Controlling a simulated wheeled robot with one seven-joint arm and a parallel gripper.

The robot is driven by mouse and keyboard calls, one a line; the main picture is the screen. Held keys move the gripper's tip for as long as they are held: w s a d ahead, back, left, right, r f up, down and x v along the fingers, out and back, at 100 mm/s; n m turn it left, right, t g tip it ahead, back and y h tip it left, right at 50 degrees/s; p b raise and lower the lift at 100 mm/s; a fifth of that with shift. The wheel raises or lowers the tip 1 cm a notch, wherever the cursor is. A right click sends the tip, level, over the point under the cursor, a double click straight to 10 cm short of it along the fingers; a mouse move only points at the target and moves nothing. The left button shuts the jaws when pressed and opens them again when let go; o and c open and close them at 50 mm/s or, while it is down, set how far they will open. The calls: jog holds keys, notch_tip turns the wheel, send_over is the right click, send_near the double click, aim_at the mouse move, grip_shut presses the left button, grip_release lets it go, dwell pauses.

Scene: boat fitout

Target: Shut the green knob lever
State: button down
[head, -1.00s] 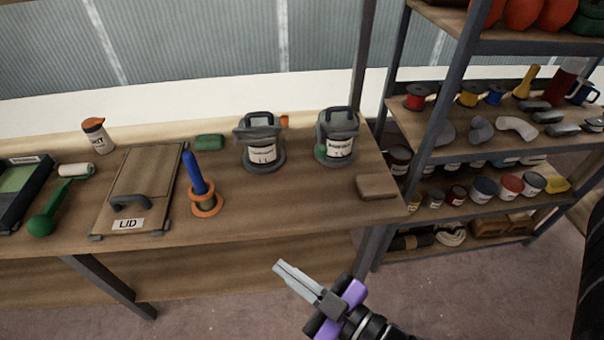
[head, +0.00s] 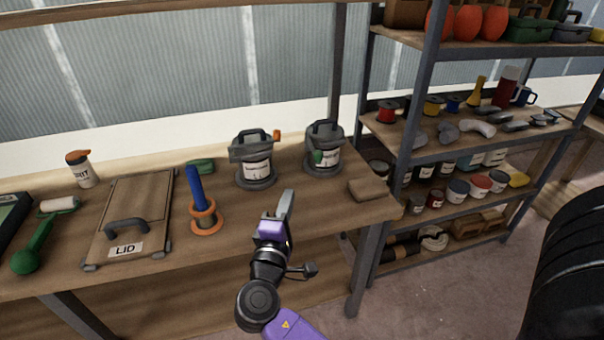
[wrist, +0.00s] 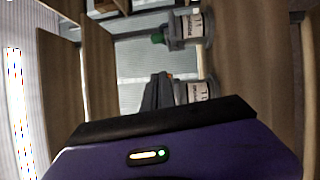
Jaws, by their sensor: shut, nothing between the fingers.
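The green knob (head: 318,157) is on the left side of the right grey lidded device (head: 325,150), which stands upright on the bench. In the wrist view the same green knob (wrist: 158,39) sticks out of its device (wrist: 192,27). A similar grey device (head: 254,160) stands to the left, with an orange knob (head: 277,135) at its upper right. My gripper (head: 288,194) is shut and empty, over the bench near its front edge, in front of the two devices and apart from both. Its fingers (wrist: 158,92) point toward the left device in the wrist view.
A tan block (head: 368,190) lies at the bench's right end. A loaded shelf rack (head: 422,95) is at right.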

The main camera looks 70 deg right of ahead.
jog(key=s+p+x, duration=0.3)
jog(key=x, duration=0.9)
jog(key=shift+d, duration=0.75)
jog(key=shift+d, duration=0.1)
